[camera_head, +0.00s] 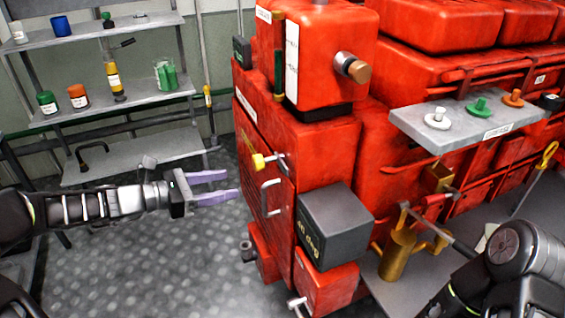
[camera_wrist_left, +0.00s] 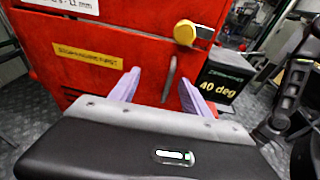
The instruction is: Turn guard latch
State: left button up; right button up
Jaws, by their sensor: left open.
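The red machine has a front panel (camera_head: 262,140) with a yellow-knobbed latch (camera_head: 259,161) on it. The yellow knob also shows in the left wrist view (camera_wrist_left: 185,32), above the fingers. A metal pull handle (camera_head: 266,198) is just below the latch, and in the left wrist view it (camera_wrist_left: 170,78) stands between my fingers' lines. My left gripper (camera_head: 232,184) is open and empty, its lilac fingers pointing at the panel, a little left of the handle and apart from it. My right arm shows at the lower right, but its gripper is out of view.
A dark box (camera_head: 335,226) marked "40 deg" sticks out right of the handle. A grey shelf (camera_head: 465,122) with coloured knobs is on the machine's right side. Wall shelves (camera_head: 115,109) with jars stand behind my left arm. The floor (camera_head: 160,255) below my left arm is clear.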

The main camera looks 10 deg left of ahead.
aim_at(254, 164)
pick_arm(q)
jog(key=r+h, duration=0.1)
jog(key=d+r+n+h, duration=0.1)
jog(key=r, duration=0.1)
jog(key=s+r+h, duration=0.1)
jog(key=r, duration=0.1)
jog(key=shift+d+r+n, duration=0.15)
jog(key=shift+d+n, duration=0.25)
jog(key=x, duration=0.7)
jog(key=shift+w+d, duration=0.2)
jog(key=shift+d, duration=0.15)
jog(key=shift+c, duration=0.4)
grip_shut()
